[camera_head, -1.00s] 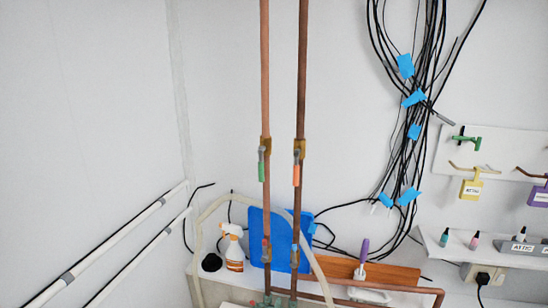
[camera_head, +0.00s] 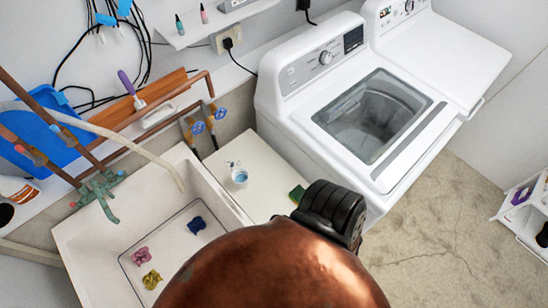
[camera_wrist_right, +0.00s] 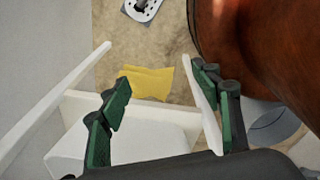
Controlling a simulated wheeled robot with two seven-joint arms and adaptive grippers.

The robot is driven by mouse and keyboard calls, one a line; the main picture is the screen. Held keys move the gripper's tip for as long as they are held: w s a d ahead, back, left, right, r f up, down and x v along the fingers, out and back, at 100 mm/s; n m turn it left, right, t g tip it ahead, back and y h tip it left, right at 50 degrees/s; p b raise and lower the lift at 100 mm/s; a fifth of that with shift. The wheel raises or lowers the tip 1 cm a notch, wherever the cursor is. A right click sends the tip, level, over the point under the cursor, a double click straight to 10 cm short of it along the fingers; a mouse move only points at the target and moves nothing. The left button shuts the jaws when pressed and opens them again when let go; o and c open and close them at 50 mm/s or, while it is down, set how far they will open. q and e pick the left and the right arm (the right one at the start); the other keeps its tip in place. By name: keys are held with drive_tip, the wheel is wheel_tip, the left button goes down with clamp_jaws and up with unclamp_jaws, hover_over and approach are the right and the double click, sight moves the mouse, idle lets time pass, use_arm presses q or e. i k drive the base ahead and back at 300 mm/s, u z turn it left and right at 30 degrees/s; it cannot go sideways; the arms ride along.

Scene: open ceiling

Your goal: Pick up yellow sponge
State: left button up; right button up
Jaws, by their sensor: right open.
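My left gripper is not in view.
The white sink (camera_head: 80,240) holds pink, yellow and blue crumpled pieces. A cup (camera_head: 239,177) stands on the counter. The white washing machine (camera_head: 290,110) has a glass lid. A large brown rounded shape (camera_head: 275,275) blocks the lower middle. The floor (camera_head: 440,240) at right is open.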

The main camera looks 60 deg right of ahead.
sight(296, 194)
drive_tip(key=z, duration=0.85)
drive_tip(key=k, duration=0.5)
drive_tip(key=z, duration=1.25)
